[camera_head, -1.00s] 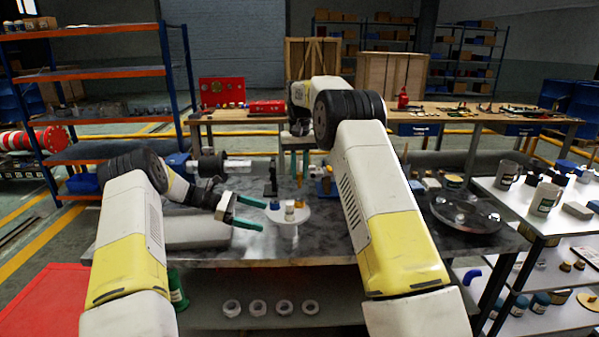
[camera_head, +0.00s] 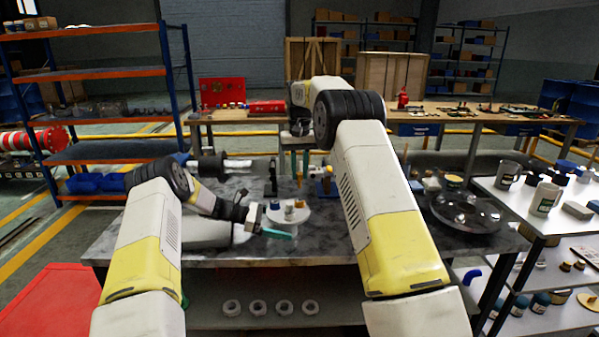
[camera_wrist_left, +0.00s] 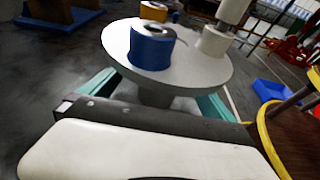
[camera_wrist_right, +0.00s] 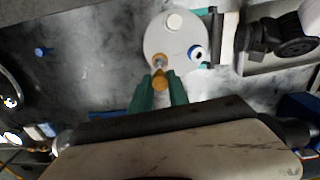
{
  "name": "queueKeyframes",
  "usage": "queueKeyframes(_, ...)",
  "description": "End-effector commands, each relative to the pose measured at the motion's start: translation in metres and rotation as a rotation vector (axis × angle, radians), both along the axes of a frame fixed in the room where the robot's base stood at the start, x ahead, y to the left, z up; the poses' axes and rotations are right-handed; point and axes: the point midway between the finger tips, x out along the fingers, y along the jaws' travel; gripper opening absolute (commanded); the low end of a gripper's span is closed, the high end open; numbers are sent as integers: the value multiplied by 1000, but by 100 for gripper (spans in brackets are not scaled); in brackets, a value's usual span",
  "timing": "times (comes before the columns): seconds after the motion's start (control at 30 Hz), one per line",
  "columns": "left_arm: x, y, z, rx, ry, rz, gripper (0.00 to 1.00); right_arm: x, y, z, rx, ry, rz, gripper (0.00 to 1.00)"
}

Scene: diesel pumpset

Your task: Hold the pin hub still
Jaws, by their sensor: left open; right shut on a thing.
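The pin hub, a white round disc (camera_head: 311,219) on a stem, stands on the grey table, carrying blue (camera_wrist_left: 152,45), white (camera_wrist_right: 174,21) and orange-yellow (camera_wrist_left: 154,11) collars. My left gripper (camera_head: 272,224) is open at the hub. In the left wrist view its teal fingers (camera_wrist_left: 155,99) lie below the disc, on either side of the stem (camera_wrist_left: 155,93); contact cannot be told. My right gripper (camera_head: 294,163) points down above the disc's far side. It is shut on a small orange-brown piece (camera_wrist_right: 160,83), close to the disc's edge in the right wrist view.
A round glossy dish (camera_head: 466,212) sits at the table's right. White shelves (camera_head: 570,212) with cups stand beyond it. A blue-based fixture (camera_head: 325,186) is close behind the hub. Several white rings (camera_head: 257,308) lie on the lower shelf. The table's front right is clear.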

Motion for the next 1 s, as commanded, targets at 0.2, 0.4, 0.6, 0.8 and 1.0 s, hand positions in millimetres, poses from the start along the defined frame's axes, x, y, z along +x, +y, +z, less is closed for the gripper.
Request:
queueKeyframes(0.2,0,-6,-2,0,0,1,100,0,0,0,0,0,0,0)
queueKeyframes(0.4,0,-6,-2,0,0,1,100,0,0,0,0,-1,0,0)
queueKeyframes(0.6,0,-6,-2,0,0,1,63,0,0,0,0,0,0,0)
queueKeyframes(0.8,0,-6,-2,0,0,1,23,0,0,0,0,-1,0,0)
queueKeyframes(1.0,0,-6,-2,0,0,1,69,0,0,0,0,-1,0,0)
